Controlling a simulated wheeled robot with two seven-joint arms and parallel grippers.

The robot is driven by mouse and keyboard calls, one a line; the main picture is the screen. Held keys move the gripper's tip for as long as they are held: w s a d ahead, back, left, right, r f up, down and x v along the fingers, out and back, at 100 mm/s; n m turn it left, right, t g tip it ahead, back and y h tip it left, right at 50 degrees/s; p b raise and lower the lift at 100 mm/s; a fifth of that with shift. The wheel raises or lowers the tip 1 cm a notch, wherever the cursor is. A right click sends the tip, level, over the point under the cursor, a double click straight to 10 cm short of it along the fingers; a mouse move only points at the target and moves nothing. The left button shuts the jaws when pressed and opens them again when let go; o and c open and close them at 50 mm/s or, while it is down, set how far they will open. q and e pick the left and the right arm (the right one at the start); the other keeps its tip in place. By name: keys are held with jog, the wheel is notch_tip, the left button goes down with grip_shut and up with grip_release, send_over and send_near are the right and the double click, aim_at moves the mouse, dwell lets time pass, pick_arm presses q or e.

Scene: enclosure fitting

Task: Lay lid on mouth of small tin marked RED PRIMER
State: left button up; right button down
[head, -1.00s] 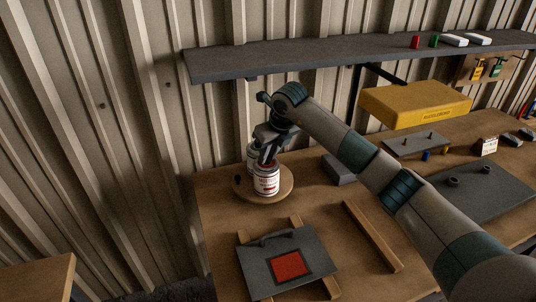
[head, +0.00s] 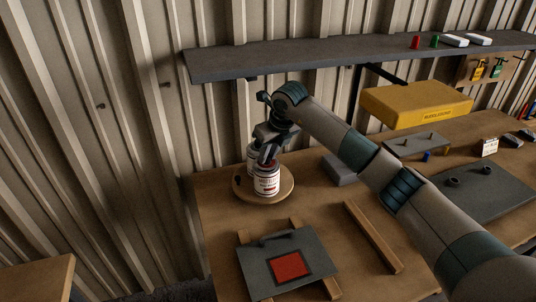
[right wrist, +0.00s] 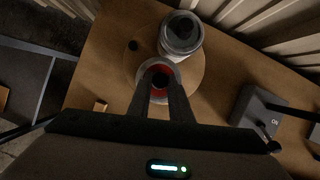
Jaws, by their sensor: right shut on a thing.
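A small white-labelled tin (head: 266,182) with a red band stands upright on a round wooden board; its lettering is too small to read surely. My right gripper (right wrist: 160,84) is directly above it, fingers pointing down and shut on a dark knob, which I take to be the lid's (right wrist: 160,79). Red shows around the knob, inside a pale ring. I cannot tell whether the lid touches the tin's rim. A second tin (right wrist: 181,36) with a dark top stands close behind, partly hidden in the head view. My left gripper is not in view.
The round board (head: 243,193) has a small dark piece (right wrist: 133,45) near its edge. A grey box (head: 339,170) stands to the right. A grey plate with a red square (head: 290,266) and wooden strips (head: 372,236) lie in front. A shelf (head: 330,55) hangs behind.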

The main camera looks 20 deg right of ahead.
jog(key=shift+f+b, duration=0.2)
jog(key=shift+b, duration=0.4)
dwell(1.1)
jog(key=c, duration=1)
grip_release()
jog(key=shift+c, duration=0.2)
jog(key=shift+r, duration=0.1)
jog(key=shift+r+p, duration=1.6)
jog(key=shift+r, duration=2.35)
jog(key=shift+r, duration=0.15)
